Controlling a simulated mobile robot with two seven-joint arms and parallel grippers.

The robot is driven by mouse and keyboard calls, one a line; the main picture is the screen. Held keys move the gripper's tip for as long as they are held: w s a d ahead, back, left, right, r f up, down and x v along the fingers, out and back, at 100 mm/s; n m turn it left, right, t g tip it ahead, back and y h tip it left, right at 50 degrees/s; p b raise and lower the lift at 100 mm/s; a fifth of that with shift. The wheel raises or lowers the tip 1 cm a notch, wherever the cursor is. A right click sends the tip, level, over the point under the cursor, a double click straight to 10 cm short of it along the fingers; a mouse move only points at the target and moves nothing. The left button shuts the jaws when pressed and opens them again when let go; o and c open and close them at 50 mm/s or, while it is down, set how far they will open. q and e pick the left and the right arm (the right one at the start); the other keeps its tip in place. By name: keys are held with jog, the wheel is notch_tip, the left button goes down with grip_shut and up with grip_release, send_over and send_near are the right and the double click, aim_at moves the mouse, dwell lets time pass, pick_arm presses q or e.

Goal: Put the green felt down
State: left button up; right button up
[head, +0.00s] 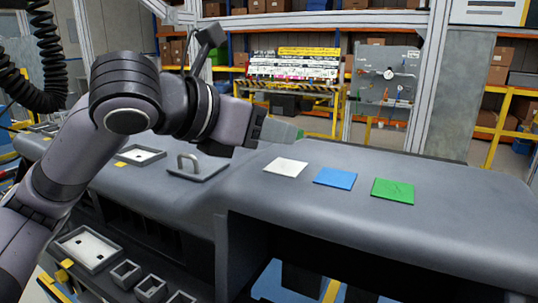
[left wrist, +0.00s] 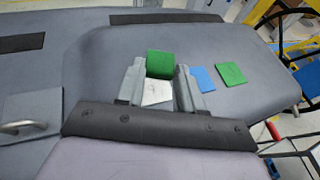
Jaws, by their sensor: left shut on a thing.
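My left gripper (head: 283,132) is over the dashboard top, with its fingers pointing right in the head view. In the left wrist view its two fingers (left wrist: 160,72) are shut on a green felt piece (left wrist: 160,64). The felt hangs clear above the surface and hides part of what lies behind it. A flat green square (head: 393,191) lies on the dashboard to the right, apart from the gripper; it also shows in the left wrist view (left wrist: 231,74). My right gripper is in neither view.
A white square (head: 286,166) and a blue square (head: 335,178) lie on the dashboard (head: 450,215) left of the green square. A panel with a metal handle (head: 197,167) is farther left. The dashboard top right of the green square is clear.

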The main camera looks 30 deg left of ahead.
aim_at(269, 174)
pick_arm(q)
jog(key=shift+f, duration=2.1)
jog(key=shift+f, duration=0.1)
jog(key=o, duration=1)
jog(key=b+v, duration=0.3)
jog(key=v, duration=0.9)
